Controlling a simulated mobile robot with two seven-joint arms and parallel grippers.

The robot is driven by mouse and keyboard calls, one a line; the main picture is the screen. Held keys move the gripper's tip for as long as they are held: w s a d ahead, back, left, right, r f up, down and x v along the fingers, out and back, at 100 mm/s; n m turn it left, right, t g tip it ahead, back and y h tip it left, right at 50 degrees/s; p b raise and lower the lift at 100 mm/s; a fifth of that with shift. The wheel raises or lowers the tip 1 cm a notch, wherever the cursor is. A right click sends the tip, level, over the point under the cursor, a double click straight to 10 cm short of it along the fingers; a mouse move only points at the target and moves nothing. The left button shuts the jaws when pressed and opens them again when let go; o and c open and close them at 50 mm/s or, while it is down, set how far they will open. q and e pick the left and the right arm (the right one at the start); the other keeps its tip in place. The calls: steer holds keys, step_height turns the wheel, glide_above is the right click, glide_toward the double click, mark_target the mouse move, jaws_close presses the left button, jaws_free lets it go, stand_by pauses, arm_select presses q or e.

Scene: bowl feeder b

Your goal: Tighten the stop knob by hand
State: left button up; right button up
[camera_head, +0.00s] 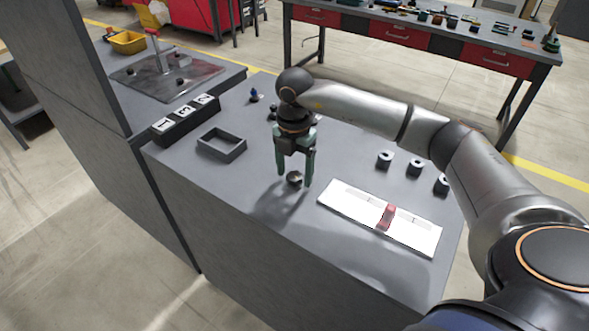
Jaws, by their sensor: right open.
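A small dark, round knob-like piece (294,178) is low over the grey bench top, between the fingertips of my right gripper. It looks like the stop knob, but I cannot be sure. My right gripper (295,180) points straight down with its fingers open, one on each side of the piece. I cannot tell whether a finger touches it. My left gripper is not in view.
A white strip (342,202) with a red block (387,217) lies to the right. Several dark cylinders, one of them here (385,160), stand beyond it. A square dark frame (221,146) and a numbered block (186,121) are at the left. The front of the bench is clear.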

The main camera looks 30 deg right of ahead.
mark_target(295, 176)
steer(key=shift+r, duration=0.1)
step_height(295, 176, up, 12)
steer(key=shift+r+b, duration=0.2)
steer(key=shift+b, duration=0.15)
stand_by(0.5)
